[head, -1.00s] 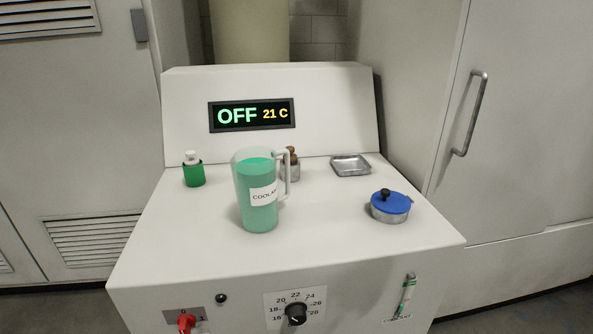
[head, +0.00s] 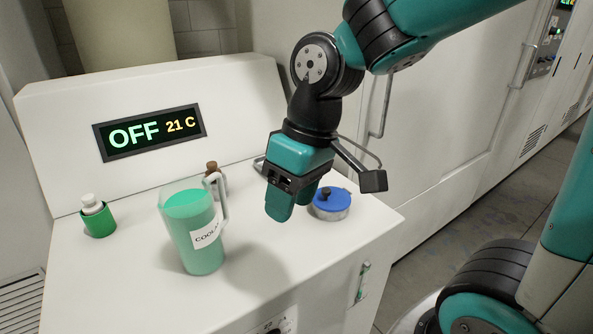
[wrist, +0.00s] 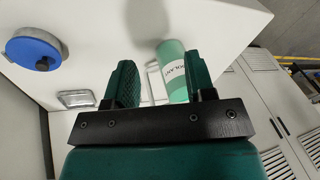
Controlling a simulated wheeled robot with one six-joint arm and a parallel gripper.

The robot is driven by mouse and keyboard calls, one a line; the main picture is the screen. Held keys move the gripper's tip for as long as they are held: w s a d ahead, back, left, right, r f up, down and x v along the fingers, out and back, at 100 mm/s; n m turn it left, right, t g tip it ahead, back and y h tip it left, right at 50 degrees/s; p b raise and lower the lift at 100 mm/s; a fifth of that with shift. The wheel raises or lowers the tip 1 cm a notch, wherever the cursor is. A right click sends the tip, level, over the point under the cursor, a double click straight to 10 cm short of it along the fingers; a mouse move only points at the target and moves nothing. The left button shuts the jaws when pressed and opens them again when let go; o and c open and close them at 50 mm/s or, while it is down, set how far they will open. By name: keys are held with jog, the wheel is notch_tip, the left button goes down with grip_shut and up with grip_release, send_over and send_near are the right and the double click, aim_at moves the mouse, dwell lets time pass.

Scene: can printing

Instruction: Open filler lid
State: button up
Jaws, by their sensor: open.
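The filler lid is most likely the blue lid (head: 331,199) with a small black knob, sitting on a short metal neck at the right of the white console top. It looks closed. It also shows in the wrist view (wrist: 33,52) at the upper left. My gripper (head: 284,205) is above the console, just left of the lid in the head view, pointing down. Its two teal fingers are apart and empty in the wrist view (wrist: 160,85). The lid is outside the fingers, and they do not touch it.
A coolant jug (head: 194,235) with green liquid stands left of my gripper. A green container with a white cap (head: 97,215) is farther left. A brown-topped item (head: 212,168) is behind the jug. A metal tray (wrist: 77,98) shows in the wrist view. The console's front left is clear.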

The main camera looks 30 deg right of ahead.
jog(key=w+d+r+m+h+p, duration=0.25)
jog(key=w+d+r+p, duration=0.25)
jog(key=w+d, duration=0.4)
jog(key=m+p, duration=0.2)
jog(key=p, duration=0.1)
send_over(326, 189)
jog(key=shift+g+h, duration=0.25)
jog(key=shift+g, duration=0.05)
notch_tip(326, 189, down, 18)
jog(key=p, duration=0.3)
grip_shut()
